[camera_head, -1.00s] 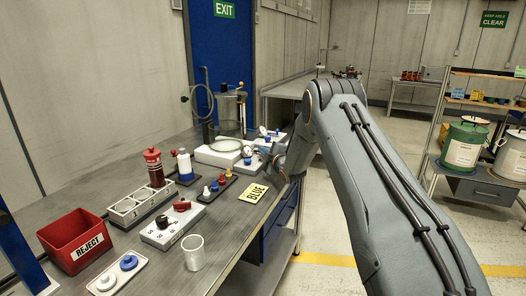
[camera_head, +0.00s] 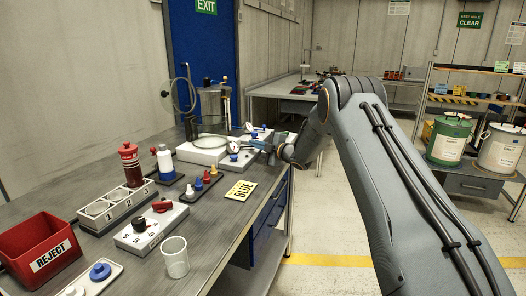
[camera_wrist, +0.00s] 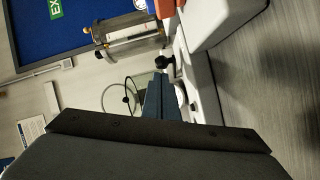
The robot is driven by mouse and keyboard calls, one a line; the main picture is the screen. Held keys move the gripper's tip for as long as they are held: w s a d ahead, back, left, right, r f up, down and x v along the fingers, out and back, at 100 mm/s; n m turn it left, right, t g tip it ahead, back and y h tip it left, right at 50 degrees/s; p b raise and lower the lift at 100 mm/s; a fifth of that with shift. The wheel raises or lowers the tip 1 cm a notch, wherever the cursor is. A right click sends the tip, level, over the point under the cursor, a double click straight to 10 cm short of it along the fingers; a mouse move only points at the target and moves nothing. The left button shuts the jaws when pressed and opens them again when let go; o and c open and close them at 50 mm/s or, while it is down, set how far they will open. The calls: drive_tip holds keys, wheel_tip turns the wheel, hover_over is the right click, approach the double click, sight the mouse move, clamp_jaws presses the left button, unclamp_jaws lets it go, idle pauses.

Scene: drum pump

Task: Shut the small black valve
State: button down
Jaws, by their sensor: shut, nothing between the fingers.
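A small black valve knob (camera_wrist: 164,62) shows in the wrist view, beside a white block (camera_wrist: 203,90). My gripper (camera_wrist: 158,80) is shut and empty, its fingertips just below the knob in the picture. I cannot tell whether they touch it. In the head view my gripper (camera_head: 264,146) is at the bench's right edge, beside small gauges (camera_head: 233,148) and the white base (camera_head: 202,152) of a glass chamber (camera_head: 211,112). The valve is too small to make out in the head view.
A yellow BLUE card (camera_head: 241,190), colored pegs (camera_head: 206,178), a squeeze bottle (camera_head: 131,165), a rotary switch box (camera_head: 150,228), a clear cup (camera_head: 174,257) and a red REJECT bin (camera_head: 42,250) stand on the bench. The aisle floor at right is clear.

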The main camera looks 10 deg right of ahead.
drive_tip(key=shift+w+d+f+b, duration=0.2)
drive_tip(key=shift+w+b, duration=0.35)
drive_tip(key=shift+b, duration=0.35)
drive_tip(key=w+b, duration=0.1)
drive_tip(key=b, duration=0.1)
drive_tip(key=w+d+b, duration=0.1)
drive_tip(key=shift+w+d+r+b, duration=0.1)
drive_tip(key=shift+w+d+b, duration=0.05)
drive_tip(key=shift+w+b, duration=0.2)
drive_tip(key=shift+w+r+b, duration=0.1)
drive_tip(key=shift+w+b, duration=0.85)
drive_tip(key=shift+b, duration=0.15)
drive_tip(key=shift+s+d+r+p, duration=0.15)
drive_tip(key=shift+s+r+p, duration=0.15)
drive_tip(key=shift+s+p, duration=0.1)
drive_tip(key=s, duration=0.1)
drive_tip(key=s+d+r+p, duration=0.1)
drive_tip(key=d, duration=0.1)
drive_tip(key=shift+s+d+r, duration=0.2)
drive_tip(key=shift+s+r, duration=0.05)
drive_tip(key=shift+s, duration=0.15)
drive_tip(key=d, duration=0.2)
drive_tip(key=w+d, duration=0.1)
drive_tip(key=d, duration=0.2)
drive_tip(key=d+b, duration=0.1)
drive_tip(key=d, duration=0.2)
drive_tip(key=shift+w+d+r, duration=0.2)
drive_tip(key=shift+w, duration=0.05)
